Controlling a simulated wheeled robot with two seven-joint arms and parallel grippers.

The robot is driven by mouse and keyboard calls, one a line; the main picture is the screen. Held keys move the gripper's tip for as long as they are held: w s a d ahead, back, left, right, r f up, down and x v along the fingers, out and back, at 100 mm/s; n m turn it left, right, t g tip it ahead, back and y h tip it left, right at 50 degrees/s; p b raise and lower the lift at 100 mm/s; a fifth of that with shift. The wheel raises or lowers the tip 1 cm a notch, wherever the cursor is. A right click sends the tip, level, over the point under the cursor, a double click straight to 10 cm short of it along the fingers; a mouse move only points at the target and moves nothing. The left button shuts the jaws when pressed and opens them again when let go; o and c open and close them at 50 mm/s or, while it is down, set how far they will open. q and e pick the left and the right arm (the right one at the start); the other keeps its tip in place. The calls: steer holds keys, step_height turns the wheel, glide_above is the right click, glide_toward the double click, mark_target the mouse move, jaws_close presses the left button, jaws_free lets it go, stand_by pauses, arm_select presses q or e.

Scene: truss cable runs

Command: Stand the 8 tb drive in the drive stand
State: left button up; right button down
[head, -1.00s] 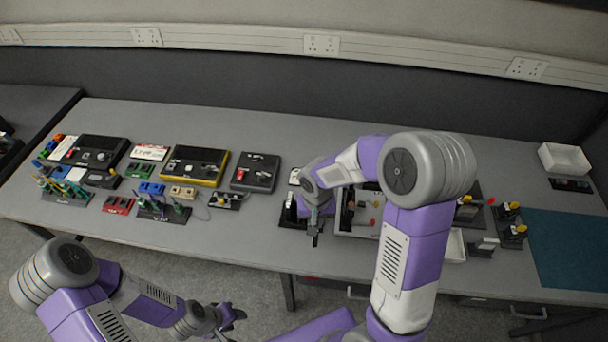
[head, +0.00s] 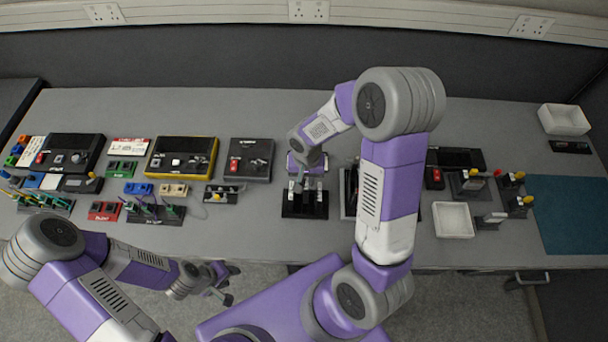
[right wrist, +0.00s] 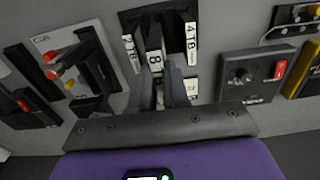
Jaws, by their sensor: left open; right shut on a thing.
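The drive stand (head: 304,212) is a black rack on the bench, in front of the robot's middle. In the right wrist view, drives with white labels stand in it, one marked 4 TB (right wrist: 191,40) and another (right wrist: 130,55) to its left. The 8 TB drive (right wrist: 155,62), dark with a white label showing an 8, is between the fingers of my right gripper (right wrist: 163,88), shut on it. It is at the stand, between those drives; I cannot tell how deep it sits. In the head view my right gripper (head: 306,178) is over the stand. My left gripper (head: 224,285) is open and empty, off the bench's front edge.
A dark box (head: 249,160) stands left of the stand. A tray partly behind my right arm, a white tray (head: 453,220) and small posts with coloured knobs are on the right. Devices and tool racks (head: 155,214) fill the left. Bench between stand and box is clear.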

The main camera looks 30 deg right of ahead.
steer(key=shift+w+f, duration=0.25)
steer(key=shift+f, duration=0.35)
steer(key=shift+s+f+b, duration=0.15)
steer(key=shift+f+b, duration=0.5)
steer(key=shift+b, duration=0.1)
steer(key=shift+f+b, duration=0.55)
steer(key=shift+f, duration=0.3)
steer(key=shift+b, duration=0.4)
steer(key=shift+f+b, duration=0.6)
steer(key=shift+b, duration=0.1)
steer(key=shift+f, duration=0.1)
